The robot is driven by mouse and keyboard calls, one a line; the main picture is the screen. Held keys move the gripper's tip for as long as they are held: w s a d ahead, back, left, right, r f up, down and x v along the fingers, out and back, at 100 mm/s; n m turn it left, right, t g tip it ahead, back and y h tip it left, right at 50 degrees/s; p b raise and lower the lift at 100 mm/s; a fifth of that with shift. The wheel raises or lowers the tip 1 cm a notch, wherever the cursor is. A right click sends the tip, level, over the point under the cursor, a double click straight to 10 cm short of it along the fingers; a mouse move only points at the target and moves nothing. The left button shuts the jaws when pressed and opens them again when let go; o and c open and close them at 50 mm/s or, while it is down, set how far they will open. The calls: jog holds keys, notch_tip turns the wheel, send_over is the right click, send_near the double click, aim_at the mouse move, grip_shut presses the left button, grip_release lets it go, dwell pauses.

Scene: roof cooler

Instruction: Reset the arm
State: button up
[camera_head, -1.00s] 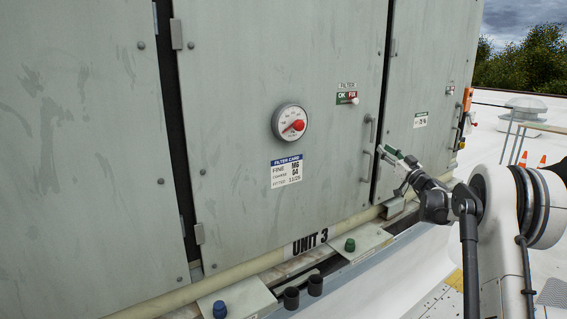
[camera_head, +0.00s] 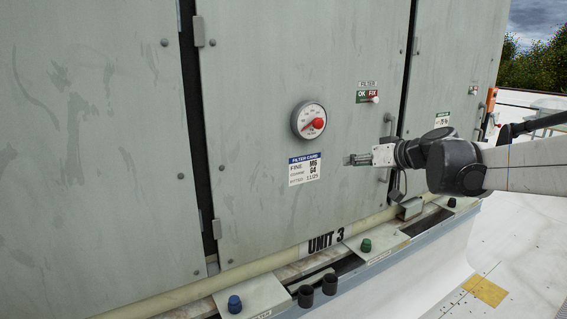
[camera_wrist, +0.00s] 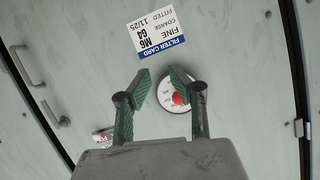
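My gripper (camera_head: 350,160) is in front of the grey unit door (camera_head: 250,190), pointing left, below and right of the round gauge. In the wrist view its two green-padded fingers (camera_wrist: 161,86) stand apart with nothing between them. The white gauge (camera_head: 309,120) with a red centre shows in the wrist view too (camera_wrist: 167,92), partly behind the right finger. The filter card (camera_head: 304,169) is on the door below the gauge. It appears upside down in the wrist view (camera_wrist: 157,36), beyond the fingertips. I see no contact between gripper and door.
The door handles (camera_head: 389,127) are close to my wrist. A green and red filter label with a small knob (camera_head: 374,99) sits above. A ledge with a blue cap (camera_head: 234,304), a green cap (camera_head: 366,245) and two black cups (camera_head: 306,296) runs below. White roof lies open at right.

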jog(key=s+a+f+m+g+h, duration=0.1)
jog(key=s+a+f+h, duration=0.15)
jog(key=s, duration=0.75)
jog(key=s+a+f+m+g+h, duration=0.1)
jog(key=s+f+g, duration=0.15)
jog(key=s, duration=0.65)
jog(key=s+d+f+m+h, duration=0.1)
jog(key=s+d+f+h, duration=0.1)
jog(key=s+f, duration=0.3)
jog(key=s+d+f+m+h, duration=0.1)
jog(key=s+f, duration=0.5)
jog(key=s, duration=0.7)
jog(key=shift+s+d+f+h, duration=0.15)
jog(key=shift+s+d+h, duration=0.05)
jog(key=shift+d+h, duration=0.5)
jog(key=shift+g, duration=0.25)
